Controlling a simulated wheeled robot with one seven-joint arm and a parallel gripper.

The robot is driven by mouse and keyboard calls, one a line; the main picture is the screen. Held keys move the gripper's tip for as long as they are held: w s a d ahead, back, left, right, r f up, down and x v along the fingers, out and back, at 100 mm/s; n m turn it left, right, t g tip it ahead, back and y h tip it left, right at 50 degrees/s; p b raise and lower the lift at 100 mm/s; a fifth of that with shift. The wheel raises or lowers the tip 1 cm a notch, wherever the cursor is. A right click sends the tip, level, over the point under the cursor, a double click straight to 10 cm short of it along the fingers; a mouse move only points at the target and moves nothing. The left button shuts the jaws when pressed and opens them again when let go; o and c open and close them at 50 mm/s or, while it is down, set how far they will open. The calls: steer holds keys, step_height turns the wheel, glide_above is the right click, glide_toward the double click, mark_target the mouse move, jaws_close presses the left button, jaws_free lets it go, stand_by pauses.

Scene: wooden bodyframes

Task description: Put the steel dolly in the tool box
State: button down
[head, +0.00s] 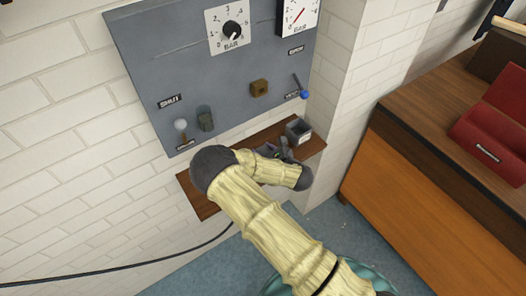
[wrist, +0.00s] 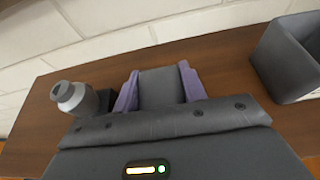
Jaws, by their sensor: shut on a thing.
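My gripper (wrist: 160,90) is shut on a dark grey block (wrist: 158,86), which looks like the steel dolly. The block sits between the two purple fingers, low over the brown wall shelf. In the head view my gripper (head: 281,150) is at the shelf, partly hidden by my arm, and the block cannot be made out there. A red box with a label, apparently the tool box (head: 487,150), stands on the wooden bench at the right, well away from my gripper. Its inside is not clearly visible.
An open grey bin (head: 299,131) stands on the shelf (head: 200,203), right of my gripper; it also shows in the wrist view (wrist: 285,75). A grey-white capped item (wrist: 74,98) is at left. A gauge panel (head: 160,60) is above. The wooden bench (head: 400,150) has bare top near its left edge.

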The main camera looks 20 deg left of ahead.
steer(key=shift+f, duration=0.35)
steer(key=shift+f, duration=0.1)
steer(key=c, duration=0.8)
jaws_free()
steer(key=shift+f, duration=0.1)
steer(key=shift+s, duration=0.1)
steer(key=b+v, duration=0.2)
steer(key=v, duration=1)
